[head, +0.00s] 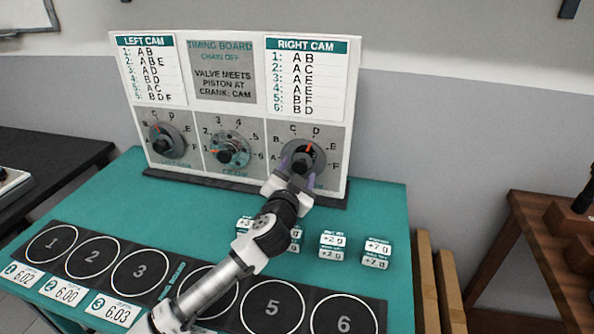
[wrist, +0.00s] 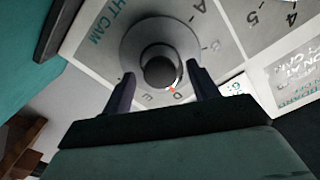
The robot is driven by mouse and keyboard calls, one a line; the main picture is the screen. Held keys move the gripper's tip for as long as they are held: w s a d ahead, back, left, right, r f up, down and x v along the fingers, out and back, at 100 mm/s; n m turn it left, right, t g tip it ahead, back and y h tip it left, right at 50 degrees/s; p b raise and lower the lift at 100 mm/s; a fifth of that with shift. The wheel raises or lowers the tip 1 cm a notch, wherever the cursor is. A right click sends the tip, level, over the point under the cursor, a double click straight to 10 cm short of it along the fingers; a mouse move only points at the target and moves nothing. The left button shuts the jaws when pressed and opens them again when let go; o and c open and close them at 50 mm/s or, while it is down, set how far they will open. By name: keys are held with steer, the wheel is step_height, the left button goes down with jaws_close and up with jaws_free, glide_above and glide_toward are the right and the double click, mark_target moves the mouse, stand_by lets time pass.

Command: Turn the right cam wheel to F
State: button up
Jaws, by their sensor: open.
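The right cam wheel (head: 316,154) is a dark round dial with a knob, on the right panel of the upright timing board (head: 256,113). Letters ring it, and its orange mark points up at about D. In the wrist view the wheel's knob (wrist: 159,68) is in front of my gripper, with the red-orange mark beside the D. My gripper (head: 297,176) is open, in front of the wheel. In the wrist view its two fingers (wrist: 162,82) stand on either side of the knob. I cannot tell whether they touch it.
The left cam wheel (head: 168,141) and crank dial (head: 232,152) sit left on the same board. Small labelled tags (head: 333,240) lie on the teal table (head: 392,205) below. A numbered mat (head: 255,290) lies at the front. A wooden bench (head: 545,235) stands right.

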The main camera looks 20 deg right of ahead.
steer(key=c, duration=1)
steer(key=shift+f+m+b, duration=0.1)
steer(key=shift+m+b, duration=0.2)
steer(key=shift+m, duration=0.1)
steer(key=m+b, duration=0.2)
steer(key=shift+f+m, duration=0.1)
steer(key=shift+m, duration=0.3)
steer(key=m+b, duration=0.2)
steer(key=m, duration=0.2)
steer(key=m+b, duration=0.2)
steer(key=m, duration=0.2)
steer(key=shift+r+m+b, duration=0.2)
steer(key=shift+m+b, duration=0.5)
steer(key=shift+m, duration=1.4)
